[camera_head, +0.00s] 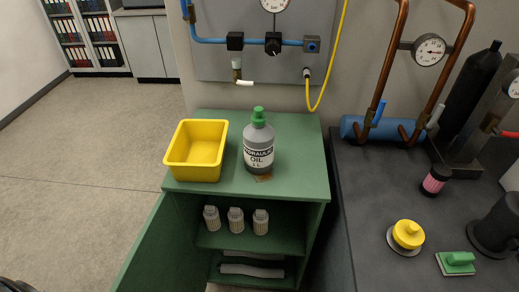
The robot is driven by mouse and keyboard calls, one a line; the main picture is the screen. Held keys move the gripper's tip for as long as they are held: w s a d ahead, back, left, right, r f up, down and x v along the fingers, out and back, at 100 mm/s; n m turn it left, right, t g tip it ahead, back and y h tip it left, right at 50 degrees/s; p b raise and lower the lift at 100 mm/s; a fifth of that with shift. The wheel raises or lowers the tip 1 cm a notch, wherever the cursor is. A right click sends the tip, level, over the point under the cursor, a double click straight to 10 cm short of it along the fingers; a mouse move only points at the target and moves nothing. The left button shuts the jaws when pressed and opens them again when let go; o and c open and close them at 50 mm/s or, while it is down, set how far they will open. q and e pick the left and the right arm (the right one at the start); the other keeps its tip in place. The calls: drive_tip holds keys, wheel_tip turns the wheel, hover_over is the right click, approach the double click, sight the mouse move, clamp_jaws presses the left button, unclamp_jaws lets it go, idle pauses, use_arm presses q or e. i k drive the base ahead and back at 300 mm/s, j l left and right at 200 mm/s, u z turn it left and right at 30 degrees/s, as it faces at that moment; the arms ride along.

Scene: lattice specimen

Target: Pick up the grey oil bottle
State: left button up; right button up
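The grey oil bottle (259,145) stands upright on top of the green cabinet (295,182). It has a green cap and a label reading "HYDRAULIC OIL 1 L". A small brown patch lies at its foot. Neither of my grippers can be made out in the head view. A dark shape at the bottom left corner is too cut off to identify.
A yellow bin (196,150) stands just left of the bottle. The cabinet's open door (142,252) extends at left; several white-capped items (236,220) stand inside. A dark bench (375,205) at right holds a yellow knob-like part (407,234) and other equipment. A yellow hose (341,40) hangs behind.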

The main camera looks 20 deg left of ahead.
sight(258, 141)
drive_tip(key=l+u, duration=0.25)
drive_tip(key=l, duration=0.25)
drive_tip(key=k+l+u, duration=0.1)
drive_tip(key=l+u, duration=0.15)
drive_tip(key=l, duration=0.25)
drive_tip(key=k+l+u, duration=0.15)
drive_tip(key=l+u, duration=0.15)
drive_tip(key=l, duration=0.15)
